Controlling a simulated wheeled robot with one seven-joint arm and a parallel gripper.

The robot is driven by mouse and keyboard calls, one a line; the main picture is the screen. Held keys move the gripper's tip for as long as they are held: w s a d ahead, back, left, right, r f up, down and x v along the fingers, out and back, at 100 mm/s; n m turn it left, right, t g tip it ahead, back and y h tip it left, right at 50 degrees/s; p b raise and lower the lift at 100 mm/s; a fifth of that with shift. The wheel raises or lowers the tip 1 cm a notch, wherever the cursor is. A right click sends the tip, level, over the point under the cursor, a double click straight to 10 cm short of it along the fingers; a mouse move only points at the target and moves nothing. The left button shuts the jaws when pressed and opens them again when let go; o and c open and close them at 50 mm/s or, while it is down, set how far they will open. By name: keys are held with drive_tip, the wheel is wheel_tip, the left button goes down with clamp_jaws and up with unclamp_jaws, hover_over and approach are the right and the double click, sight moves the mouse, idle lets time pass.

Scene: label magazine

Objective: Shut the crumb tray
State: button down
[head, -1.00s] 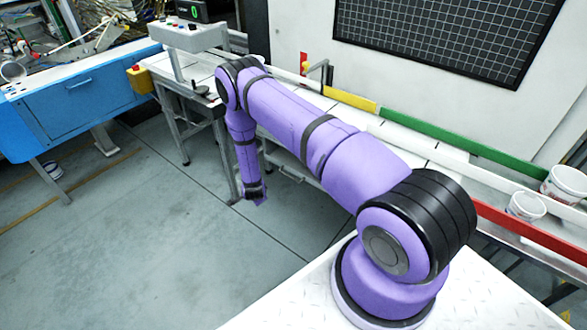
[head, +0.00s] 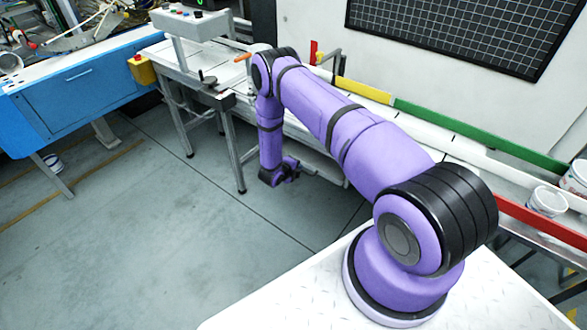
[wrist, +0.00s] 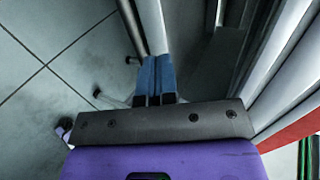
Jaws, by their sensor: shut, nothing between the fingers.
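My gripper (head: 284,178) hangs low in front of the long bench in the head view, and its fingers are too small there to make out. In the wrist view the two blue fingers of my gripper (wrist: 153,75) are together with nothing between them. Beside them on the right is a dark, shadowed flat surface (wrist: 207,75) among pale metal bars. I cannot tell whether this surface is the crumb tray. I cannot make out the tray for certain in the head view, where my arm covers part of the bench's front.
A metal bench (head: 190,75) with legs stands left of my gripper. A blue cabinet (head: 75,95) is further left. White buckets (head: 546,201) stand at the right, by a red rail (head: 530,222). The grey floor (head: 170,240) in front is clear.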

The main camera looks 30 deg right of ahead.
sight(306, 164)
drive_tip(key=x, duration=0.5)
drive_tip(key=shift+d, duration=0.1)
drive_tip(key=d, duration=0.1)
drive_tip(key=w+d, duration=0.1)
drive_tip(key=d, duration=0.1)
drive_tip(key=shift+w+d, duration=0.15)
drive_tip(key=shift+d, duration=0.1)
drive_tip(key=shift+w+d, duration=0.15)
drive_tip(key=shift+d, duration=0.2)
drive_tip(key=shift+r, duration=0.1)
